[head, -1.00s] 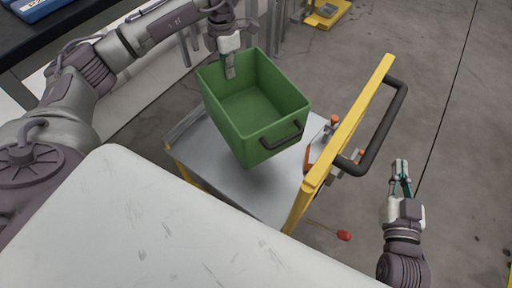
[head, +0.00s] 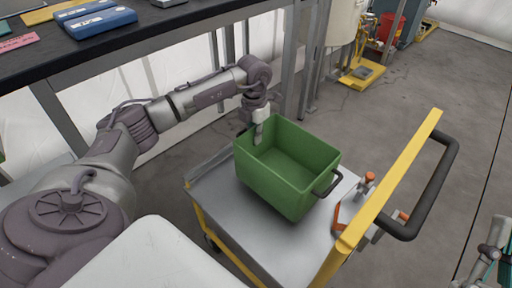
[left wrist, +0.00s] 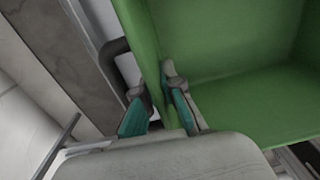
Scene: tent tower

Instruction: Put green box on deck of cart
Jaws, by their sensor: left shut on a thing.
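The green box (head: 285,178) is an open-topped bin with a black handle on its near right side. It is upright over the silver deck (head: 222,200) of the cart; I cannot tell whether its bottom touches the deck. My left gripper (head: 258,132) is shut on the box's far left wall. In the left wrist view, the gripper (left wrist: 160,112) has one finger inside the box (left wrist: 225,50) and one outside, next to a dark handle (left wrist: 112,62). My right gripper (head: 500,252) is at the lower right edge, partly cut off, away from the cart.
The cart has a yellow frame (head: 395,175) with a black push handle (head: 438,190) on the right. Orange-tipped tools (head: 362,190) lie at the deck's right end. A dark table (head: 130,50) with blue cases stands behind at left. Floor is clear at right.

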